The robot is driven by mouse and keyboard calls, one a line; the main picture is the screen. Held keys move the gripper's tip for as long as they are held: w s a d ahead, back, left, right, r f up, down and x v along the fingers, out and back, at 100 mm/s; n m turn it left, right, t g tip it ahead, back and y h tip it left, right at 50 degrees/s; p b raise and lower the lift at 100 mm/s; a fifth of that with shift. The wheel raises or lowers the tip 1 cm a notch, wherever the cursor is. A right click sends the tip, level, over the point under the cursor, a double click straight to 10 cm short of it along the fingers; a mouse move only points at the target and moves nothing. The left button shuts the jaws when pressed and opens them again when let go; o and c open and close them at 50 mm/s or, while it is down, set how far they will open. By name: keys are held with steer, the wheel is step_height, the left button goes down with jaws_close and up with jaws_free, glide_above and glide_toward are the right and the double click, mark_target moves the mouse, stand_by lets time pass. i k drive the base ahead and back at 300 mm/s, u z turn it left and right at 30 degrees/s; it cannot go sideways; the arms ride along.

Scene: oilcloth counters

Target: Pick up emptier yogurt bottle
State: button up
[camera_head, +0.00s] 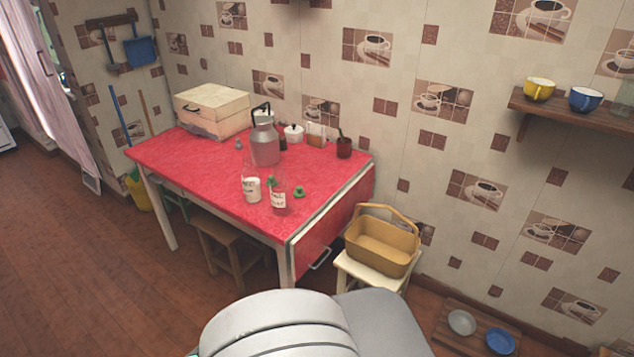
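Two clear glass bottles stand upright, close together, near the front edge of the red-covered table (210,175). The left bottle (252,189) has a white lower part with dark lettering and a clear upper part. The right bottle (279,200) also shows a white patch with lettering low down, under clear glass. They are too small to tell surely which holds less. A green object (299,192) lies right of them, and another green spot shows by the right bottle's upper part. My gripper is not in view; grey-white parts of my body fill the bottom middle.
A grey milk can (265,145) stands behind the bottles. A cream box (212,110), a white lidded pot (293,133) and a potted plant (344,147) are farther back. A yellow basket (382,246) sits on a stool beside the table. The table's left front is clear.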

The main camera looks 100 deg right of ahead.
mark_target(279, 185)
steer(key=z, duration=3.15)
